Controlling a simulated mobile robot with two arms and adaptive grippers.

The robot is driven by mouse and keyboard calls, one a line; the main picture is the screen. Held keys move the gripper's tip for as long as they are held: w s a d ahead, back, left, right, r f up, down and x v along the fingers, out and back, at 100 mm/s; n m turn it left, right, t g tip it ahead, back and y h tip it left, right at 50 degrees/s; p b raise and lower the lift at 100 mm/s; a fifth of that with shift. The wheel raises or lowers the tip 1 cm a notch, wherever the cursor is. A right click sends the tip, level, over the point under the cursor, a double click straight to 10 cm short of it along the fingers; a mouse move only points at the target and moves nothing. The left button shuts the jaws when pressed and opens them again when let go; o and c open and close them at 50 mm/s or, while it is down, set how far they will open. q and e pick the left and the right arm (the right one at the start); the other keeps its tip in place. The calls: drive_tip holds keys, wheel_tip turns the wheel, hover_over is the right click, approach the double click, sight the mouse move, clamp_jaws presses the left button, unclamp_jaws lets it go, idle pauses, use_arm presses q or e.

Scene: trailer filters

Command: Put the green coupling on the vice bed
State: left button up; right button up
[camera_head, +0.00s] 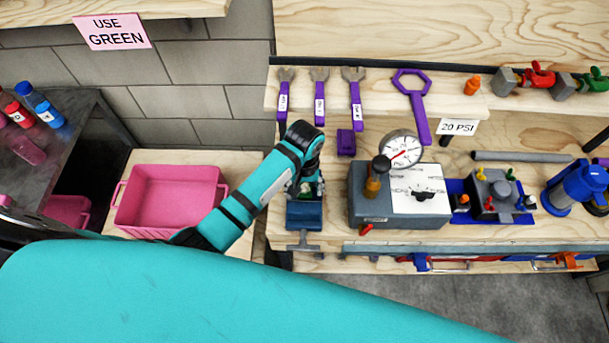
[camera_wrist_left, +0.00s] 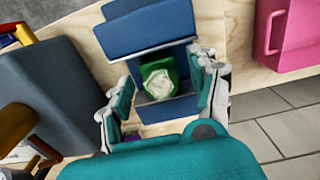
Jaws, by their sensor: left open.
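The blue vice (camera_head: 304,215) stands at the left front of the workbench. In the left wrist view the vice (camera_wrist_left: 145,35) shows its blue blocks and the bed between them. The green coupling (camera_wrist_left: 158,78), with a pale top, sits over the vice bed between the blocks and appears to rest there. In the head view it is mostly hidden by my left gripper (camera_head: 306,184), which reaches down over the vice. In the left wrist view my left gripper's fingers (camera_wrist_left: 163,90) are spread, one on each side of the coupling, with gaps visible. My right gripper is not in view.
A grey gauge box (camera_head: 369,209) stands close to the right of the vice. A pink bin (camera_head: 170,197) is on the left. Several purple wrenches and a purple block (camera_head: 346,142) are behind. A "USE GREEN" sign (camera_head: 112,31) hangs on the wall.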

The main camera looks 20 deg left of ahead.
sight(304, 188)
use_arm(q)
wheel_tip(304, 188, up, 9)
drive_tip(key=shift+f+b, duration=0.15)
drive_tip(key=shift+b, duration=0.25)
